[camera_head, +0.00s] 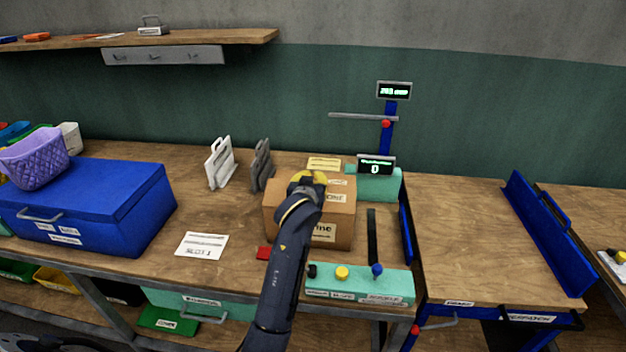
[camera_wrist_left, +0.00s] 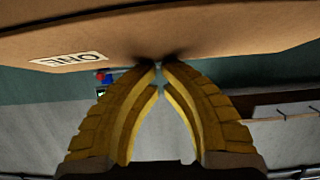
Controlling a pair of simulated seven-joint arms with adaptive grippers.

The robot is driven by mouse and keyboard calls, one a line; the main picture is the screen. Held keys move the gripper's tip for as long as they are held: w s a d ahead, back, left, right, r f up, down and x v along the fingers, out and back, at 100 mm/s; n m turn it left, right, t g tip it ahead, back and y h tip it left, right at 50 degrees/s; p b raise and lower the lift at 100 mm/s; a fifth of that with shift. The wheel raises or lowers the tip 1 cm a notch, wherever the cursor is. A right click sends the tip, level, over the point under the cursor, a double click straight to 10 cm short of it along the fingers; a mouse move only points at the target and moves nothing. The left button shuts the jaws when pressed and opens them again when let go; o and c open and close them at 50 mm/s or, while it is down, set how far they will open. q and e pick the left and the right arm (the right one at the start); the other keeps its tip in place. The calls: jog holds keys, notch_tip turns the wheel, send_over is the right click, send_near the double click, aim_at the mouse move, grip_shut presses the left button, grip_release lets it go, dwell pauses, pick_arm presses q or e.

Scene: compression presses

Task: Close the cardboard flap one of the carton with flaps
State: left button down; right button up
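The carton with flaps (camera_head: 343,222) is a brown cardboard box standing on the bench in the middle of the head view. A white label reading ONE is at its top edge (camera_head: 335,198). The flap with this label (camera_wrist_left: 200,25) fills the upper part of the left wrist view as a cardboard panel. My left gripper (camera_head: 310,178) is over the carton's top, and my arm hides part of the box's front. In the wrist view its yellow fingers (camera_wrist_left: 160,66) are closed tip to tip, empty, at the cardboard; exact contact cannot be told. My right gripper is not seen.
A teal button panel (camera_head: 330,281) stands in front of the carton. A teal device with a display (camera_head: 381,186) is behind it. Grey and white holders (camera_head: 261,168) stand left of it. A blue case (camera_head: 95,200) is farther left.

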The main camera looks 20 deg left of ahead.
pick_arm(q)
jog(key=shift+w+a+f, duration=0.1)
jog(key=shift+w+f, duration=0.35)
jog(key=shift+f, duration=0.3)
jog(key=shift+w+a+f, duration=0.1)
jog(key=shift+w+f, duration=0.35)
jog(key=shift+f, duration=0.3)
